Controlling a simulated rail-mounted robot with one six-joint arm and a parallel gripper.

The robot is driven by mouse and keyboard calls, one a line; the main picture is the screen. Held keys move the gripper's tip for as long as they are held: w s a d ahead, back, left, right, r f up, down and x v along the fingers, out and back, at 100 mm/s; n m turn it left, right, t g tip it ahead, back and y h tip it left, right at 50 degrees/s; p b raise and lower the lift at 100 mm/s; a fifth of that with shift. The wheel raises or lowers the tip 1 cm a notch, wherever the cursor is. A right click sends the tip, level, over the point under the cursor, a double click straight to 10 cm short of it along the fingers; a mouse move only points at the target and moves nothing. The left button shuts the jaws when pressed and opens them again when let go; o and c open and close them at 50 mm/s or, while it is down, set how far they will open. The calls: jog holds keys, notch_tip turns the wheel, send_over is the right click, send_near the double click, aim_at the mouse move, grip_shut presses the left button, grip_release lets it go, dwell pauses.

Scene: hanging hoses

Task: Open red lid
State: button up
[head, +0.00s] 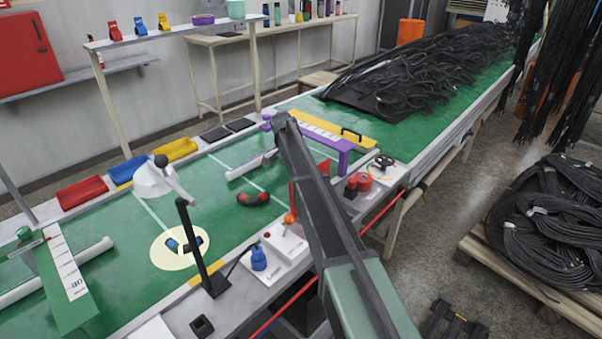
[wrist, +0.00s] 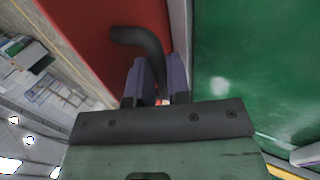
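The red lid (wrist: 84,35) fills the upper left of the wrist view, with a dark curved handle (wrist: 146,42) on it. My gripper (wrist: 159,78) has its two fingers close together on either side of the handle's near end and appears shut on it. In the head view, only red parts of the lid (head: 296,197) show beside my arm, standing up from the table. My arm hides the rest of it, and the gripper is hidden there too.
A white box with an orange-topped lever (head: 289,222) and a blue knob (head: 259,258) stand close by. A purple stand (head: 340,150) and red round parts (head: 361,183) are on the other side. A black post (head: 193,245) rises at the left.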

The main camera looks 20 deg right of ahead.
jog(key=o, duration=0.4)
jog(key=p+v, duration=0.9)
jog(key=v, duration=0.2)
jog(key=shift+f+p, duration=0.1)
jog(key=shift+p, duration=0.2)
